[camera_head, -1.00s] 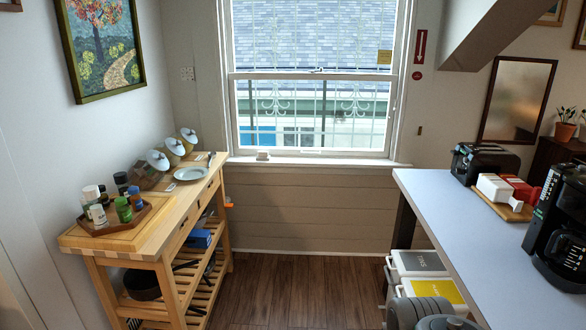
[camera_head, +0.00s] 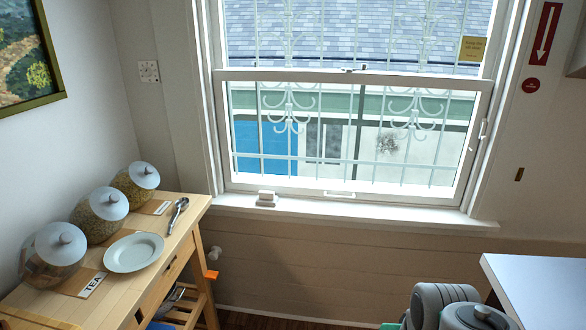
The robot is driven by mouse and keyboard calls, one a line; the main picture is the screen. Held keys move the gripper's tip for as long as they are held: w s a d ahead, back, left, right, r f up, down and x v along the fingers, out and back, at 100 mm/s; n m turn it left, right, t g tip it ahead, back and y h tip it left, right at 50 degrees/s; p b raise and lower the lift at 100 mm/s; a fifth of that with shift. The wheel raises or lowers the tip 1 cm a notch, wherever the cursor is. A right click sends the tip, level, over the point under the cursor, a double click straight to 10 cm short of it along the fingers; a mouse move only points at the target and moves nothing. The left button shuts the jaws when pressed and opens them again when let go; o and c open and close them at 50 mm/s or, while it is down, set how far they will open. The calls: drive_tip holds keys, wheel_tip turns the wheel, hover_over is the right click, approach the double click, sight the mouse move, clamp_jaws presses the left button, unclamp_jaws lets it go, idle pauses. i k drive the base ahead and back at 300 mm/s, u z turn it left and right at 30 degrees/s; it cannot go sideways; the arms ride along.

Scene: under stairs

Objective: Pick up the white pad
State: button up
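My gripper is not in view.
A wooden cart (camera_head: 110,300) at the left holds several lidded jars, a white plate (camera_head: 134,252), a spoon (camera_head: 178,215) and a TEA label (camera_head: 92,285). A white-topped counter (camera_head: 545,285) stands at the lower right. The windowsill (camera_head: 360,212) is otherwise clear.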

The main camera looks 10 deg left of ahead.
sight(265, 197)
drive_tip(key=i, duration=2.45)
drive_tip(key=u, duration=3.1)
drive_tip(key=i, duration=1)
drive_tip(key=u, duration=0.05)
